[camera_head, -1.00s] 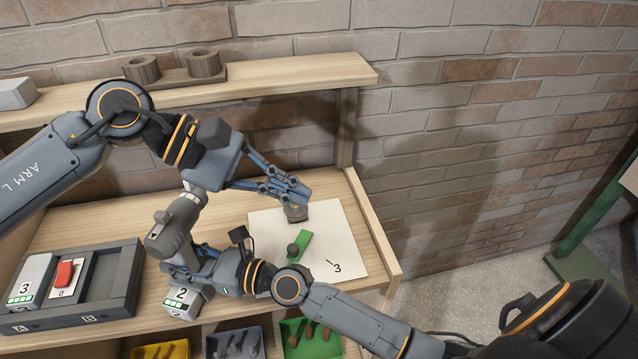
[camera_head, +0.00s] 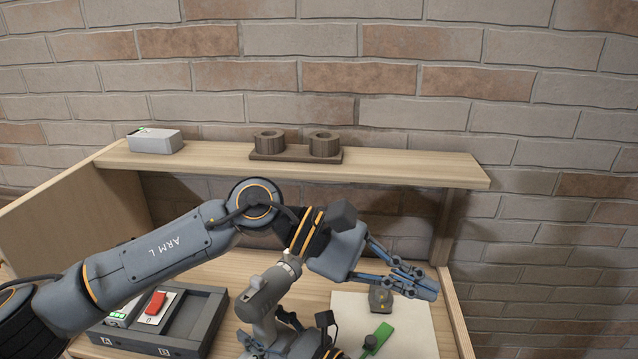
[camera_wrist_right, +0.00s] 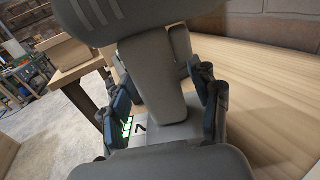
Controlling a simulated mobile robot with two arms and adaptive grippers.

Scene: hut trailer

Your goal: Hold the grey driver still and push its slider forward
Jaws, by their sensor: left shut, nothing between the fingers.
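The grey driver (camera_head: 262,300) stands upright on the bench, its head below my left wrist. Its foot carries a pale battery block marked 2 with green lights, seen in the right wrist view (camera_wrist_right: 140,131). My right gripper (camera_wrist_right: 162,105) has a finger on each side of the driver's handle and appears closed on it. My left gripper (camera_head: 430,289) is shut and empty, to the right of the driver and over the white sheet, apart from the driver. I cannot make out the slider; the left wrist is close to the driver's head.
The white sheet (camera_head: 408,335) bears a small grey block (camera_head: 381,299) and a green piece (camera_head: 379,337). A shelf (camera_head: 400,165) above holds a two-ring holder (camera_head: 295,152) and a pale box (camera_head: 155,140).

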